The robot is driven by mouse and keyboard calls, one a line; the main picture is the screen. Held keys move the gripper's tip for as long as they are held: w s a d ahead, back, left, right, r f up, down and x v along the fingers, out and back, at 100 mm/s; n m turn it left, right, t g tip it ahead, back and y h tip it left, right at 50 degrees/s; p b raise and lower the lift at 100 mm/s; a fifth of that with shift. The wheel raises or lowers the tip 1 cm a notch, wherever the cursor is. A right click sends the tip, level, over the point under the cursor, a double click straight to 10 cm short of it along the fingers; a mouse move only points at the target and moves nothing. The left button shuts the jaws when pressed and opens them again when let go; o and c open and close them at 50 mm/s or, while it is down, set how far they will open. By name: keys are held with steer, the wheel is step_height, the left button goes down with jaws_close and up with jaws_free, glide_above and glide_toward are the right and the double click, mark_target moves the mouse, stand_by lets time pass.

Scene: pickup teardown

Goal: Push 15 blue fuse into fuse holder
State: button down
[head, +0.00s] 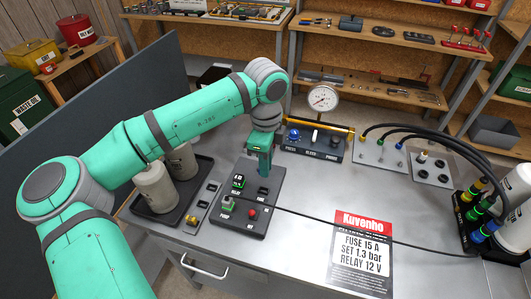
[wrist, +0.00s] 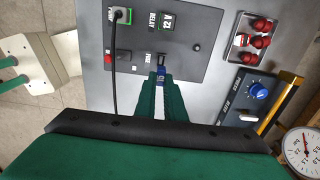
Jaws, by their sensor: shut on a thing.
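My gripper (head: 264,166) points down over the dark fuse panel (head: 255,215) on the grey bench. In the wrist view my green fingers (wrist: 160,84) are shut on the small blue fuse (wrist: 160,77), which shows at their tips. The fuse holder (wrist: 161,59) is a dark socket on the panel, right at the fuse's end and beside the FUSE label. In the head view the holder (head: 262,190) lies just below the fingertips. Fuse and holder look in line, but I cannot tell how deep the fuse sits.
A tray with two pale cylinders (head: 155,188) stands to the left. A pressure gauge unit (head: 322,99) stands behind. A sign (head: 361,248) reads FUSE 15 A.

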steer(key=shift+f, duration=2.45)
steer(key=shift+a, duration=0.1)
steer(key=shift+w+f, duration=0.1)
steer(key=shift+f, duration=1.35)
stand_by(0.5)
steer(key=c, duration=1.8)
jaws_free()
steer(key=shift+o, duration=0.2)
